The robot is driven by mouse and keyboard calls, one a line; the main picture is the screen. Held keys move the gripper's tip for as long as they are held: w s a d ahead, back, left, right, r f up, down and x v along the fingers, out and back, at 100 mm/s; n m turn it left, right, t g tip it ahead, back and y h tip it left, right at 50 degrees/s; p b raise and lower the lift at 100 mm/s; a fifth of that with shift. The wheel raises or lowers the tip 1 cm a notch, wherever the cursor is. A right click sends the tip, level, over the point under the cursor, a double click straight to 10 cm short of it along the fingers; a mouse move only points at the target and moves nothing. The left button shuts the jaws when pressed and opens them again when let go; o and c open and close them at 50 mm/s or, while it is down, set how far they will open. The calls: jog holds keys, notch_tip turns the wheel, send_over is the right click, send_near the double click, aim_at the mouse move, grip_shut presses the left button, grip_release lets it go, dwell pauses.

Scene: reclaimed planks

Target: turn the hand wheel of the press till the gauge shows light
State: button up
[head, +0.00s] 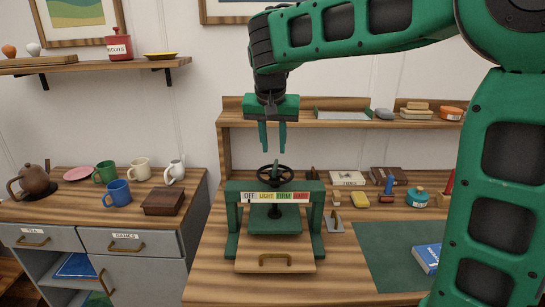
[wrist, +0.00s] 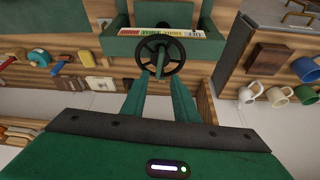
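The green press (head: 232,215) stands on the wooden bench, with a wooden board at its foot. Its dark hand wheel (head: 287,172) lies flat on top; it also shows in the wrist view (wrist: 146,45). A peg stands up from the wheel. The gauge strip (head: 275,197) on the crossbeam reads OFF, LIGHT, FIRM, HARD; its pointer is too small to read surely. My gripper (head: 272,150) points down above the wheel, apart from it. Its two fingers are parted with nothing between them. In the wrist view my gripper (wrist: 160,88) shows the wheel beyond its fingertips.
A shelf (head: 340,123) runs behind the press. Mugs (head: 117,193) and a brown box (head: 163,202) stand on the left cabinet.

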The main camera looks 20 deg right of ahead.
jog(key=shift+v, duration=1.4)
